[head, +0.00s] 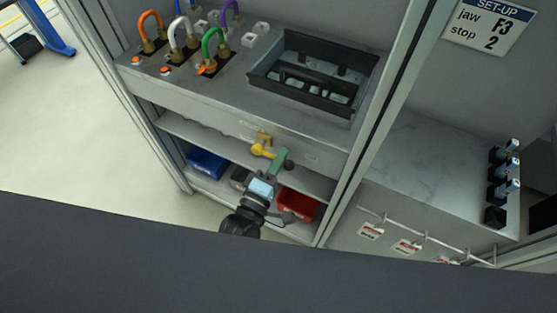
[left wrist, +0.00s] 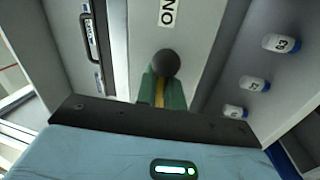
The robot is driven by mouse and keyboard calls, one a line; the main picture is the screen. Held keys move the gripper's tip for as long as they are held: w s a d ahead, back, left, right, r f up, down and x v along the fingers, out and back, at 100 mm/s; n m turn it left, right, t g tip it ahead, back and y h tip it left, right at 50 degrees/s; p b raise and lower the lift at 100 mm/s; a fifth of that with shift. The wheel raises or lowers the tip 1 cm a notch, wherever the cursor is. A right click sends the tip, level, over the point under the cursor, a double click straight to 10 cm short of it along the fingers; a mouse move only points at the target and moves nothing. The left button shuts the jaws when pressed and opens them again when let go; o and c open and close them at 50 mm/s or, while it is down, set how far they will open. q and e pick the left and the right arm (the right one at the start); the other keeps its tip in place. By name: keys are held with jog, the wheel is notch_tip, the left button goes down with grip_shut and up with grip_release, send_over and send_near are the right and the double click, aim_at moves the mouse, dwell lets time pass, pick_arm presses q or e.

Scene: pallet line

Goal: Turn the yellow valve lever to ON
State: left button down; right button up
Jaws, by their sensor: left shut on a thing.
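The yellow valve lever (head: 259,151) sits under a brass valve body (head: 264,138) on the front face of the grey workbench. In the head view it points right, toward a dark ball knob (head: 289,166). My left gripper (head: 279,160), with green fingers, is shut on the lever. In the left wrist view a yellow strip of the lever (left wrist: 160,92) shows between the green fingers (left wrist: 154,93), with the dark knob (left wrist: 166,62) just beyond their tips. An ON label (left wrist: 168,12) shows on the panel past the knob. My right gripper is not in view.
Above the lever, the bench holds coloured hose loops (head: 184,38) and a black tray (head: 357,97). Below are a shelf with a blue bin (head: 207,163) and a red bin (head: 297,205). A frame post (head: 372,128) stands right of the lever.

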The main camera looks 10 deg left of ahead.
pick_arm(q)
jog(key=shift+r+n, duration=0.3)
jog(key=shift+n, duration=0.4)
jog(key=shift+r, duration=0.1)
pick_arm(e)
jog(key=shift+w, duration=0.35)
pick_arm(q)
jog(key=c, duration=1.6)
grip_release()
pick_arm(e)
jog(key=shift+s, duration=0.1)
